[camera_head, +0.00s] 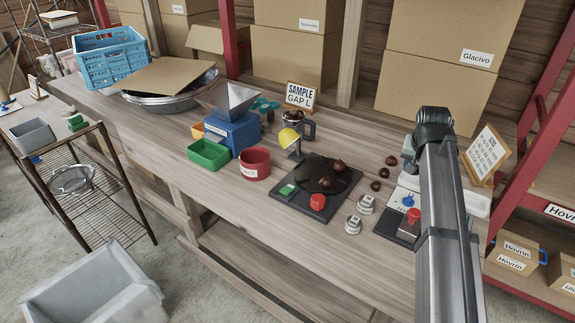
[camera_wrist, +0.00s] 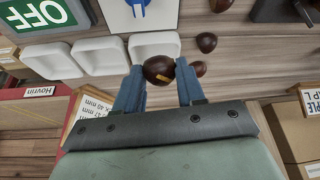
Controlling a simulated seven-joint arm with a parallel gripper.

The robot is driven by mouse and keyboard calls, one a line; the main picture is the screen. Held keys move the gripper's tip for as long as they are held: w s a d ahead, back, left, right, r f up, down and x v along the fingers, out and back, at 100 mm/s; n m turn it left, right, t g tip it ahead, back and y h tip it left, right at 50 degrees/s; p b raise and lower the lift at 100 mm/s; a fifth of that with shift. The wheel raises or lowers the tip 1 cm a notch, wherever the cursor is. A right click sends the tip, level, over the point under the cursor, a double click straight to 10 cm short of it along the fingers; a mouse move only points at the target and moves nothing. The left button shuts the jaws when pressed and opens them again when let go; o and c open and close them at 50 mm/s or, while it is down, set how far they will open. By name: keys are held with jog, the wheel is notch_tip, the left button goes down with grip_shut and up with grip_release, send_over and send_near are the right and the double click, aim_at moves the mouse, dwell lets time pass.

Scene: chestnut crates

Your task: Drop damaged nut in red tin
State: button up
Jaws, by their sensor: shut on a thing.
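My gripper (camera_wrist: 159,80) is shut on a dark brown nut (camera_wrist: 158,68), held between its two blue fingertips in the wrist view. The nut has a small yellow mark on its side. In the head view my arm hides most of the gripper, and the held nut cannot be made out there. The red tin (camera_head: 255,170) stands open on the bench in the middle of the head view, with a white label on its front. It is well to the left of my gripper, beside the green tray. The tin is not in the wrist view.
Loose nuts (camera_head: 391,161) lie on the bench left of my arm. A black plate device (camera_head: 295,199) with nuts and a yellow lamp (camera_head: 288,138) stands between arm and tin. White trays (camera_wrist: 98,52) are near my gripper.

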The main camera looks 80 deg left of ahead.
jog(key=s+a+r+n, duration=0.15)
jog(key=s+a, duration=0.35)
jog(key=s, duration=0.6)
jog(key=s+a+r+n+g, duration=0.1)
jog(key=s+a+r, duration=0.3)
jog(key=s, duration=0.7)
jog(key=s+a+r+n, duration=0.1)
jog(key=s+a, duration=0.5)
jog(key=s, duration=0.4)
jog(key=s+a+f+n+g+y, duration=0.1)
jog(key=s+n, duration=0.1)
jog(key=s, duration=0.4)
jog(key=s+a+f+n+g, duration=0.1)
jog(key=s+f+n, duration=0.1)
jog(key=s, duration=0.4)
jog(key=shift+s+d+f, duration=0.1)
jog(key=shift+s+f, duration=0.05)
jog(key=shift+f, duration=2.4)
jog(key=o, duration=1.1)
jog(key=v, duration=1.4)
